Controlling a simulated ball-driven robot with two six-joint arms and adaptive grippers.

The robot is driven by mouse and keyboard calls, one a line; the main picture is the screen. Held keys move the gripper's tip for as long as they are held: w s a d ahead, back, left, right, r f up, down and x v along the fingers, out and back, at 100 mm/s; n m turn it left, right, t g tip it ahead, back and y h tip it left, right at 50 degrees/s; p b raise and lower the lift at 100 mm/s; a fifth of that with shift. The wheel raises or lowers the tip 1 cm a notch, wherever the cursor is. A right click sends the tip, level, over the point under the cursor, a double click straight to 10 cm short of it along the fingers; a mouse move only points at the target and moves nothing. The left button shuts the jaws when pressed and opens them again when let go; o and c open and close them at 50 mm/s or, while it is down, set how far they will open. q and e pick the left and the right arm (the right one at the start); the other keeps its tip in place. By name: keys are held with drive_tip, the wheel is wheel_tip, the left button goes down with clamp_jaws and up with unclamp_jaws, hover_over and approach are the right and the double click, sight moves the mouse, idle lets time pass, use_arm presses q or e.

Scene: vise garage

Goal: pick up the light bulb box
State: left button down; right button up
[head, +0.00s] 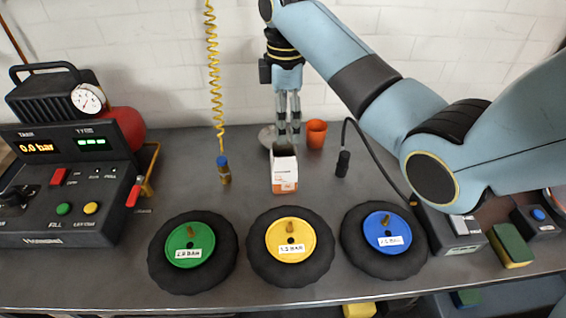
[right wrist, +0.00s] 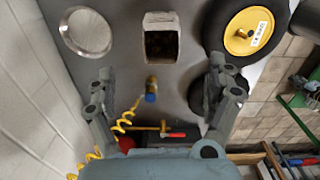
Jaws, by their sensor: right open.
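The light bulb box (head: 285,175), white with an orange band near its bottom, stands upright on the grey workbench (head: 330,190). Its top looks open and dark inside; in the right wrist view the box (right wrist: 160,22) is at top centre. My right gripper (head: 289,135) points down just behind and above the box in the head view. In the right wrist view its fingers (right wrist: 160,95) are spread wide with nothing between them touching, and the box lies ahead of them, apart. My left gripper is not in view.
An orange cup (head: 316,133) and a round metal dish (right wrist: 87,31) stand close by. A yellow coiled hose (head: 214,75) hangs to a blue-topped nozzle (head: 224,170) left of the box. Green, yellow (head: 291,260) and blue-hubbed wheels lie in front.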

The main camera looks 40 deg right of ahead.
sight(284, 153)
drive_tip(key=f, duration=0.9)
drive_tip(key=shift+s+a, duration=0.1)
drive_tip(key=shift+a, duration=0.15)
drive_tip(key=shift+f, duration=0.2)
drive_tip(key=c, duration=0.6)
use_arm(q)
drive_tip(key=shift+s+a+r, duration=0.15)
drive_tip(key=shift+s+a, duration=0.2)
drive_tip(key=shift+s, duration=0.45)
use_arm(e)
drive_tip(key=c, duration=0.7)
